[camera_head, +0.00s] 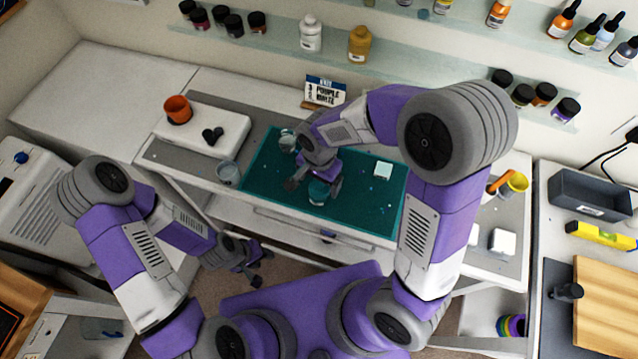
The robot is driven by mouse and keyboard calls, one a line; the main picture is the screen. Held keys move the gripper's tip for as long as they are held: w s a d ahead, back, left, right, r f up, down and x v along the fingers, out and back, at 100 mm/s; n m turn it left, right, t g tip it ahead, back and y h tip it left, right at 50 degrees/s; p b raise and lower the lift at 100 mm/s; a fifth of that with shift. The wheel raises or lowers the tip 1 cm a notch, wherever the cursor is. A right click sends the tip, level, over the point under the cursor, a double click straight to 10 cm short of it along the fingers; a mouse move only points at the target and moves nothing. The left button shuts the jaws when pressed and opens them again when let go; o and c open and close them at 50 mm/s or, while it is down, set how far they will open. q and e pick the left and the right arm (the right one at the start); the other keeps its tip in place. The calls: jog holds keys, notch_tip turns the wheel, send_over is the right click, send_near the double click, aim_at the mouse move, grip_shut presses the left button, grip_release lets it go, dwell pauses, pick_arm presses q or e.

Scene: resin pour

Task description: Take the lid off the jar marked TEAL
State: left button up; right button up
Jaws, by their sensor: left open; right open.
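A small jar with a teal top (319,193) stands on the dark teal mat (262,178) near its front edge. I cannot read any marking on it, and I cannot tell lid from contents at this size. My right gripper (314,185) reaches down over the mat from the right. Its fingers are open, one on each side of the jar; I cannot tell whether they touch it. The gripper hides part of the jar. My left gripper (248,262) is open and empty, low in front of the table and away from the mat.
A clear cup (288,141) stands at the mat's back, partly beside my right wrist. Another clear cup (228,172) stands left of the mat. A pale square block (383,169) lies on the mat's right. A small sign (325,91) stands behind. An orange cup (178,109) sits left.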

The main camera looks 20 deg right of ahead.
jog(key=shift+f, duration=0.65)
jog(key=c, duration=1.1)
